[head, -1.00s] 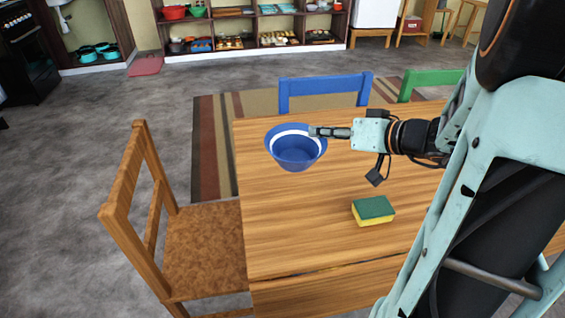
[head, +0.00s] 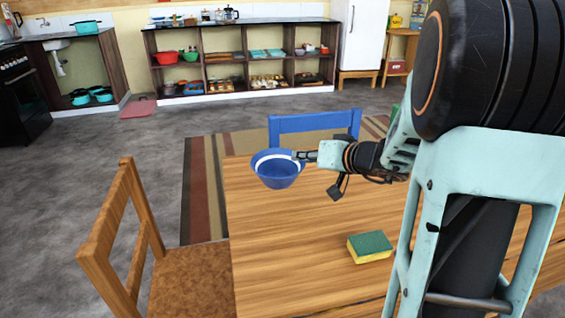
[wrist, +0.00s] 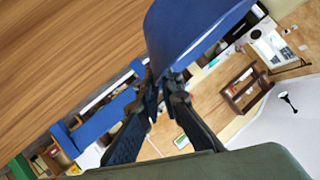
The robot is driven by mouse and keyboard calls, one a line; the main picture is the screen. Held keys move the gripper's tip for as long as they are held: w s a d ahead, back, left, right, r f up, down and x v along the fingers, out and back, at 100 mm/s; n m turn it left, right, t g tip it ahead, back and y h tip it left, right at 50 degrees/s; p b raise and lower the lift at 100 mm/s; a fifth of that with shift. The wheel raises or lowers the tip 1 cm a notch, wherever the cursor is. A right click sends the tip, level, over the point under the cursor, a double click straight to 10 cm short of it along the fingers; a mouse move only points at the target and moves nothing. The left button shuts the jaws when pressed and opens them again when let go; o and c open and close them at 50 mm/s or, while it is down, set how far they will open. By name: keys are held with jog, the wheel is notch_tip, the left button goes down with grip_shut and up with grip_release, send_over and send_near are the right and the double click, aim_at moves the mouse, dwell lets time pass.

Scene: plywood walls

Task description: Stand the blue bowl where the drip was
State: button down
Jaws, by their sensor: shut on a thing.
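The blue bowl (head: 278,170) has a white band inside and is upright over the far left part of the wooden table (head: 290,240). My gripper (head: 304,156) is shut on the bowl's right rim. The bowl appears to be held above the table top; the exact gap is hard to tell. In the wrist view, the bowl's blue wall (wrist: 190,28) is between the fingertips (wrist: 165,85), with table wood beside it. I can make out no drip on the visible wood. My arm hides the table's right side.
A green and yellow sponge (head: 370,247) lies on the table, nearer and right of the bowl. A wooden chair (head: 140,240) stands at the left edge, a blue chair (head: 315,124) at the far edge. Shelves (head: 240,70) line the back wall. The table's middle is clear.

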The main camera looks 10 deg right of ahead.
jog(key=shift+w+a+f+b, duration=0.15)
jog(key=shift+w+f, duration=0.3)
jog(key=shift+f, duration=0.55)
jog(key=shift+w+f+b, duration=0.2)
jog(key=shift+w+f, duration=0.2)
jog(key=shift+f, duration=0.65)
jog(key=shift+w+a+f+b, duration=0.15)
jog(key=shift+w+f, duration=0.3)
jog(key=shift+f, duration=0.55)
jog(key=shift+f+b, duration=0.15)
jog(key=shift+b, duration=0.2)
jog(key=c, duration=2.1)
grip_release()
jog(key=shift+s+d+r+p, duration=0.1)
jog(key=shift+d+r+p, duration=0.05)
jog(key=shift+r+p, duration=0.25)
jog(key=p+v, duration=0.1)
jog(key=v, duration=1)
jog(key=shift+s+d, duration=0.15)
jog(key=shift+s, duration=0.2)
